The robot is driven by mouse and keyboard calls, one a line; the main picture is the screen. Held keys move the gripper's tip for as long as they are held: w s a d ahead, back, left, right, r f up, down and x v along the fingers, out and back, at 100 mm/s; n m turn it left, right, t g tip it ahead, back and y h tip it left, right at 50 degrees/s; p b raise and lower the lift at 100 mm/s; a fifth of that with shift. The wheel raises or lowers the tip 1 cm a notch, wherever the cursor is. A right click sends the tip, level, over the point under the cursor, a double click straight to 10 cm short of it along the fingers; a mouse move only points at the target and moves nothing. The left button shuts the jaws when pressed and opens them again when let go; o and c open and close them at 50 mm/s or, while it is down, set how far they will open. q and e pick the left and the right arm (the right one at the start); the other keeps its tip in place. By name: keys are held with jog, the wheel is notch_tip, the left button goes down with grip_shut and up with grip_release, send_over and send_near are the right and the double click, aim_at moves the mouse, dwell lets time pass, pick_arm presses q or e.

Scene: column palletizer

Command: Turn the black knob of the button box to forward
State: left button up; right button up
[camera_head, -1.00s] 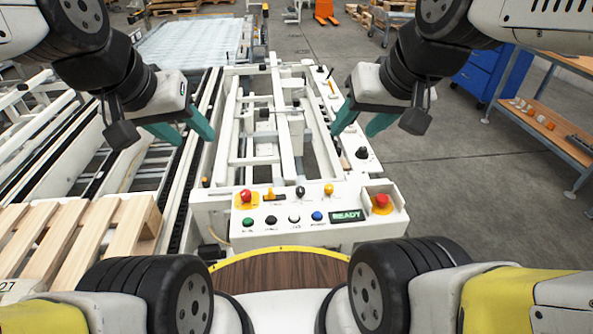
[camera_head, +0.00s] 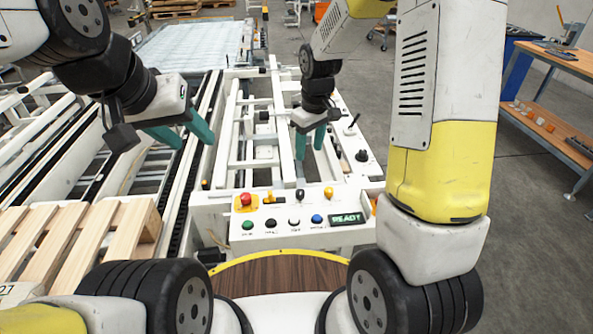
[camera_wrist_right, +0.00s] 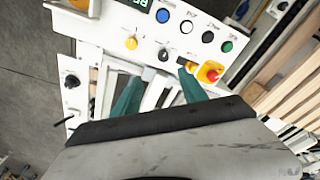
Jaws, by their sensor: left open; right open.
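The white button box (camera_head: 262,234) stands at the front of the machine. On its top row a black knob (camera_head: 300,193) sits between an orange switch and a yellow knob. In the right wrist view this black knob (camera_wrist_right: 163,54) lies just beyond and between the fingertips, apart from them. Its marking is too small to read. My right gripper (camera_head: 310,148) is open and empty above the frame behind the box; its green fingers (camera_wrist_right: 161,75) also show in the wrist view. My left gripper (camera_head: 196,142) is open and empty over the rails at left.
A second black knob (camera_head: 362,155) and a lever (camera_head: 353,122) are on the right rail. A red emergency button (camera_head: 246,198) and yellow knob (camera_head: 328,192) flank the black knob. A READY display (camera_head: 346,218) is lit. A wooden pallet (camera_head: 75,235) lies left.

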jog(key=n+g, duration=0.1)
jog(key=n, duration=0.1)
send_over(300, 191)
jog(key=shift+h, duration=0.3)
notch_tip(300, 191, down, 10)
jog(key=shift+s+r, duration=0.1)
notch_tip(300, 191, down, 8)
jog(key=shift+f, duration=0.1)
grip_shut()
